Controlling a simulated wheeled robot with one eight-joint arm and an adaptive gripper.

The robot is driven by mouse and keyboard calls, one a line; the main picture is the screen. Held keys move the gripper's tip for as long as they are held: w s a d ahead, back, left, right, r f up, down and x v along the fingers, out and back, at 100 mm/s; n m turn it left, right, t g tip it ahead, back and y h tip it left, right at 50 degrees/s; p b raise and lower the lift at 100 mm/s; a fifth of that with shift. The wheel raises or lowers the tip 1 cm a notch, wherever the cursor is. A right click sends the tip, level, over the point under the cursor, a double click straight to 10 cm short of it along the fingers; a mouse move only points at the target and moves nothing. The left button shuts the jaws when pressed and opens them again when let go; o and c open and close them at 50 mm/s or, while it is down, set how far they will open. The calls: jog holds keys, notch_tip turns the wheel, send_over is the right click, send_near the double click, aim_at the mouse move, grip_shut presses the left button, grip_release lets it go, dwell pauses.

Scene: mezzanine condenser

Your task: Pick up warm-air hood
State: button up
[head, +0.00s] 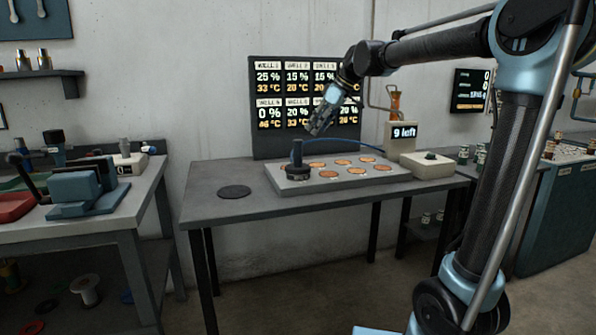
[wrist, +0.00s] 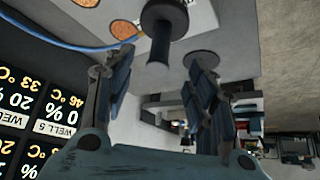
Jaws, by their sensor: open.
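The warm-air hood (head: 298,162) looks like a dark round cap with an upright post. It stands upright at the left front of the pale well plate (head: 340,187) on the grey table. A blue hose runs from it toward the right. My gripper (head: 314,128) is above the hood and a little to its right in the head view, apart from it. In the wrist view my gripper (wrist: 162,66) is open and empty, and the hood's post (wrist: 161,40) shows between and beyond the fingertips. Whatever lies under the hood is hidden.
Several copper-coloured discs (head: 356,171) sit in the plate. A dark round pad (head: 234,191) lies at the table's left. A display board (head: 285,135) stands behind the plate. A white box (head: 426,165) and a "9 left" sign (head: 402,135) stand at the right. The table's front left is clear.

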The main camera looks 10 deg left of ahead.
aim_at(298, 156)
jog(key=x, duration=1.4)
jog(key=shift+a+f, duration=0.15)
jog(key=shift+f, duration=0.2)
grip_shut()
